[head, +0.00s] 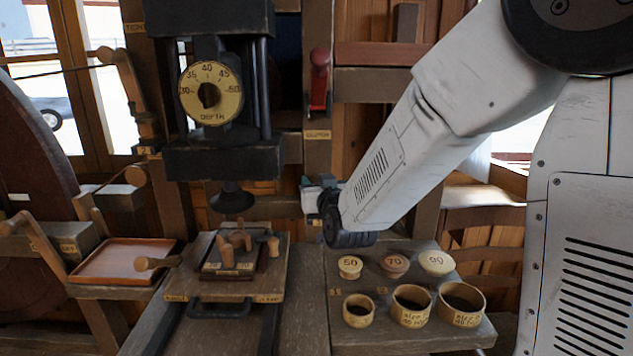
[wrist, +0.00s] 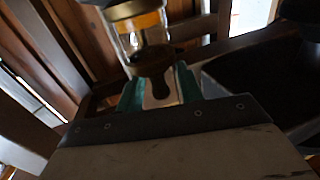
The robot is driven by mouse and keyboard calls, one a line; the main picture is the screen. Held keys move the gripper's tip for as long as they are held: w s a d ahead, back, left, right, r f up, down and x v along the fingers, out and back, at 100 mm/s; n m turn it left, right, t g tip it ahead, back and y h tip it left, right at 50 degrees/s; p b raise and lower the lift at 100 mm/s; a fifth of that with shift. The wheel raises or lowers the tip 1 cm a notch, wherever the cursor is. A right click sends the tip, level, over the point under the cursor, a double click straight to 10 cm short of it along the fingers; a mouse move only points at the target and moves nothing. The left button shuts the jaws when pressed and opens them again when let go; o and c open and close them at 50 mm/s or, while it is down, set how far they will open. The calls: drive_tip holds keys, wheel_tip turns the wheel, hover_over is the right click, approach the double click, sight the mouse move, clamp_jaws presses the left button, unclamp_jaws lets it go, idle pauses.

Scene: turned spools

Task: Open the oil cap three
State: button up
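In the wrist view, a small glass oil cup (wrist: 132,42) with a yellow-orange band shows at the top centre. A brown rounded cap with a narrow tab (wrist: 158,66) is at its near end, and it looks closed against the glass. I cannot read a number on it. My gripper (wrist: 160,88) has its two teal fingers apart, one on each side of the tab, with visible gaps. Whether either finger touches it is unclear. In the head view, my gripper (head: 306,182) is beside the wooden post, partly hidden by my own arm; the oil cup cannot be made out there.
A black press with a yellow depth dial (head: 211,93) stands left of my gripper. Below, a grey bench (head: 385,338) holds three numbered round lids and three wooden rings. A red-handled lever (head: 319,80) is above my gripper. A dark beam (wrist: 260,40) crosses the wrist view's right.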

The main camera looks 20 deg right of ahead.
drive_tip(key=shift+a, duration=0.15)
clamp_jaws()
drive_tip(key=shift+n+y, duration=0.3)
drive_tip(key=shift+y, duration=0.2)
drive_tip(key=n+y, duration=0.1)
drive_tip(key=y, duration=0.1)
drive_tip(key=d+n+y, duration=0.1)
drive_tip(key=y, duration=0.1)
drive_tip(key=shift+s+n, duration=0.1)
drive_tip(key=shift+n, duration=0.3)
drive_tip(key=n+g+y, duration=0.1)
drive_tip(key=y, duration=0.1)
drive_tip(key=n+g+y, duration=0.1)
drive_tip(key=n+y, duration=0.1)
drive_tip(key=d+n+g+y, duration=0.1)
drive_tip(key=y, duration=0.1)
drive_tip(key=shift+y, duration=0.3)
drive_tip(key=n+g+y, duration=0.4)
drive_tip(key=g, duration=0.1)
drive_tip(key=shift+d+n+y, duration=0.25)
drive_tip(key=shift+n+y, duration=0.05)
drive_tip(key=shift+n, duration=0.1)
drive_tip(key=shift+w+d+n+g+y, duration=0.15)
drive_tip(key=shift+n+g+y, duration=0.45)
drive_tip(key=shift+n+g, duration=0.65)
drive_tip(key=shift+w+n+g+y, duration=0.2)
drive_tip(key=shift+n+g+y, duration=0.45)
drive_tip(key=shift+g, duration=1.1)
